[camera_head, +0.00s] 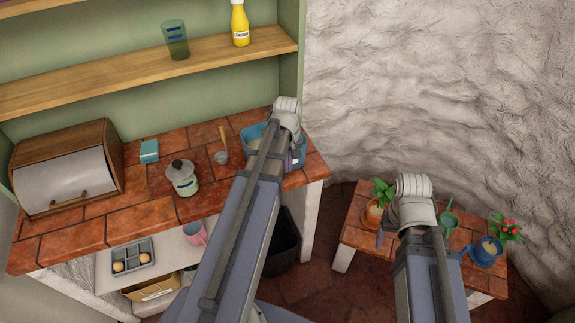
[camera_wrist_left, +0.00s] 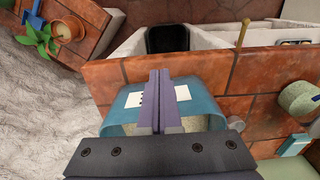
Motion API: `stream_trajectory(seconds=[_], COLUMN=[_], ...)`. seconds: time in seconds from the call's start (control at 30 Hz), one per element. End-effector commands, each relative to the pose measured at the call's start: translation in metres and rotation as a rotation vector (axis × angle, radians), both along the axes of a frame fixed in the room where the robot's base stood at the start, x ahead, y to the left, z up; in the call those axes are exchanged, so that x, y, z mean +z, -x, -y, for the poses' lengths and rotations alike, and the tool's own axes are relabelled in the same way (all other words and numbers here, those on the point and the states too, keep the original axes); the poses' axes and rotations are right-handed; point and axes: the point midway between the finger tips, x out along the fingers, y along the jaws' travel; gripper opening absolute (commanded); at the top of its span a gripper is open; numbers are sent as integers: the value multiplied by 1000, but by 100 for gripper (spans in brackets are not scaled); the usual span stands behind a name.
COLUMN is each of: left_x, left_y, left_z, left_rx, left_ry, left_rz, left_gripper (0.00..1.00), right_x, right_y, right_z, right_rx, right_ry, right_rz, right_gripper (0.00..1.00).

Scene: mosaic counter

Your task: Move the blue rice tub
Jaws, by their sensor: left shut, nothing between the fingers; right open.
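The blue rice tub (camera_head: 251,132) stands on the tiled counter near its right end, partly hidden behind my left arm. In the left wrist view the tub (camera_wrist_left: 207,108) shows a white label and pale grains inside. My left gripper (camera_wrist_left: 160,78) is shut and empty; its fingers cross in front of the tub and its label. I cannot tell whether they touch it. In the head view my left gripper (camera_head: 290,145) is at the tub, its fingers mostly hidden. My right gripper (camera_head: 416,212) is over the small tiled table, away from the tub; its fingers are largely hidden.
A lidded jar (camera_head: 183,179), a wooden-handled utensil (camera_head: 222,150), a teal block (camera_head: 149,151) and a bread box (camera_head: 68,170) stand left of the tub. A dark bin (camera_head: 284,240) is below the counter. Potted plants (camera_head: 486,249) stand on the small table (camera_head: 357,236).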

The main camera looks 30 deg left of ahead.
Motion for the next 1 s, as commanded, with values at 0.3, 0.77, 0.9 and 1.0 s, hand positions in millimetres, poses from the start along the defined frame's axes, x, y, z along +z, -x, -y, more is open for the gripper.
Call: stream_trajectory(seconds=[0.3,0.77,0.9,1.0], left_x=[-52,-75,-75,-75], left_y=[0,-25,-27,-26], left_z=[0,-27,-31,-30], left_rx=[0,0,-1,-1], left_ry=[0,0,0,0], left_rz=[0,0,0,0], left_gripper=[0,0,0,0], right_x=[-52,-75,-75,-75], right_y=[0,0,0,0], right_z=[0,0,0,0], right_rx=[-2,-2,-2,-2], right_ry=[0,0,0,0], right_rz=[0,0,0,0], right_gripper=[70,70,70,70])
